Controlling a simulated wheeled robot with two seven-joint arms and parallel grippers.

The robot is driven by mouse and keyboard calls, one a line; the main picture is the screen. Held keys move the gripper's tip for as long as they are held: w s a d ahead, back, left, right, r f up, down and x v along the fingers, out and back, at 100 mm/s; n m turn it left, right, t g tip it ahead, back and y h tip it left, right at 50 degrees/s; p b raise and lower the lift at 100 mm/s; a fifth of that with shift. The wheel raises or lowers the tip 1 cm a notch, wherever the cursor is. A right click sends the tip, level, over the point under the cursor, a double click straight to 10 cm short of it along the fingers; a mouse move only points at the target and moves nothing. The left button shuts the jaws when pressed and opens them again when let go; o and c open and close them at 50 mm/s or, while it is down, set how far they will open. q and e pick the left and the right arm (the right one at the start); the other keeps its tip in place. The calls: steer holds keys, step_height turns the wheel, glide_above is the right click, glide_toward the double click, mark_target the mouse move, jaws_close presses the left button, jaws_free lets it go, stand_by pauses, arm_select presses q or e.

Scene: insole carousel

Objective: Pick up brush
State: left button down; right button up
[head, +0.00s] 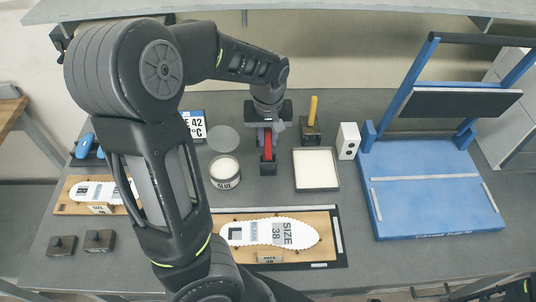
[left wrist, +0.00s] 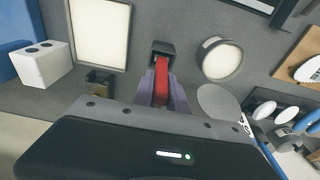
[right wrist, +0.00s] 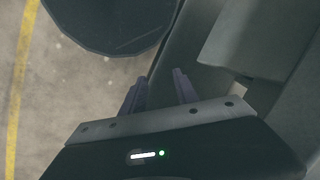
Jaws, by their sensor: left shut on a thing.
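The brush, a red-handled tool (head: 268,146), stands upright at a small dark holder (head: 268,167) in the middle of the table. In the left wrist view the red handle (left wrist: 161,82) runs from between my fingers towards the black holder (left wrist: 162,47). My left gripper (head: 267,133) points down from above and is shut on the red handle. The brush's lower end is hidden, and I cannot tell whether it is clear of the holder. My right gripper (right wrist: 158,88) is away from the table items, its fingers apart with nothing between them.
A yellow-handled tool (head: 313,108) stands in a holder to the right. A white-topped tray (head: 316,169), a white block (head: 348,141) and a glue pot (head: 225,173) are close by. A size 38 insole (head: 270,233) lies in front. A blue press (head: 432,190) fills the right side.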

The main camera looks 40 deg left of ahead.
stand_by(0.4)
arm_select(q)
step_height(320, 180, up, 10)
steer(key=shift+b, duration=0.65)
arm_select(e)
steer(key=shift+a+f, duration=0.1)
steer(key=shift+f, duration=0.55)
stand_by(1.3)
